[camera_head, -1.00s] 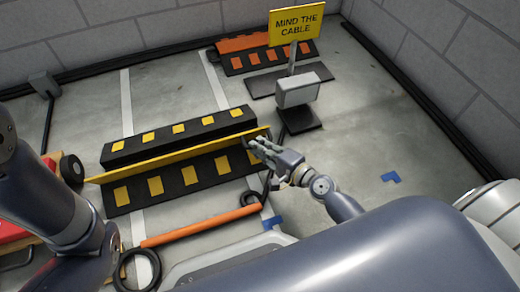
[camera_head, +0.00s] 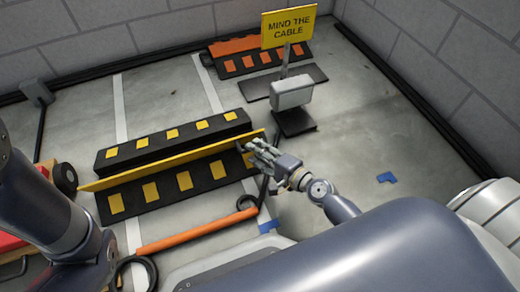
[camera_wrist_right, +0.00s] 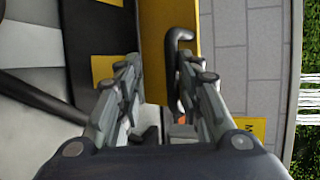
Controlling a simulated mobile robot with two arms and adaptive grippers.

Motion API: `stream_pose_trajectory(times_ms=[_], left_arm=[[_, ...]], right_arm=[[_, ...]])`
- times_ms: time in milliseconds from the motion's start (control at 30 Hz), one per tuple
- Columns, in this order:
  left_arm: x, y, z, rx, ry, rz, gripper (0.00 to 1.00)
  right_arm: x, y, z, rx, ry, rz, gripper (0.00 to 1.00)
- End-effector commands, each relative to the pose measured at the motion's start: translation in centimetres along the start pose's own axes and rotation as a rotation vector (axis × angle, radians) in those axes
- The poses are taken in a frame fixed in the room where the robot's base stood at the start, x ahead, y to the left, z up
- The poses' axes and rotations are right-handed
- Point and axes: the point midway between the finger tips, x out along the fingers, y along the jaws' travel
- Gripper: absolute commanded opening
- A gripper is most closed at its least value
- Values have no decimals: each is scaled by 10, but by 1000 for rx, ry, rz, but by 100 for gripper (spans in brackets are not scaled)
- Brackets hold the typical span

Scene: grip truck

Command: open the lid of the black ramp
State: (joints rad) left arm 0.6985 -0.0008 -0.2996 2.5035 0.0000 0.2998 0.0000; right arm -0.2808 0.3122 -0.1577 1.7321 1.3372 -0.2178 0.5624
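The black ramp (camera_head: 165,187) with yellow squares lies on the floor at left centre in the head view. Its long yellow lid (camera_head: 170,160) stands raised on edge between the ramp's two sloped halves. The lid (camera_wrist_right: 158,50) also shows in the right wrist view, with a dark hook-shaped handle (camera_wrist_right: 172,62) at its edge. My right gripper (camera_head: 252,150) is at the lid's right end. In the wrist view its fingers (camera_wrist_right: 158,82) are apart, with the lid and hook between or just beyond them. Contact is unclear. My left gripper is out of view; only its arm shows.
An orange bar (camera_head: 198,231) lies in front of the ramp. A yellow sign (camera_head: 289,25) and a grey box on a stand (camera_head: 291,94) are behind. A smaller ramp with orange squares (camera_head: 262,60) is at the back. A red cart is at left. Floor at right is mostly clear.

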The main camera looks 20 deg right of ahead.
Motion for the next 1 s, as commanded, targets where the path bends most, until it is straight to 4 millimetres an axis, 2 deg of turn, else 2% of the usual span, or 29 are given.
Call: stream_pose_trajectory(times_ms=[267,367,533,833,1000], left_arm=[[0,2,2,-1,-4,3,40],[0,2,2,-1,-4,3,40],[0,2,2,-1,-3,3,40],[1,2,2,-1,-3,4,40],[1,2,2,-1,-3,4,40]], right_arm=[[-8,2,2,1,-5,6,31],[-20,3,1,-1,-4,7,31],[-53,2,-1,-4,-2,9,31],[-80,8,-2,2,0,3,31],[-110,16,-4,5,5,2,31]])
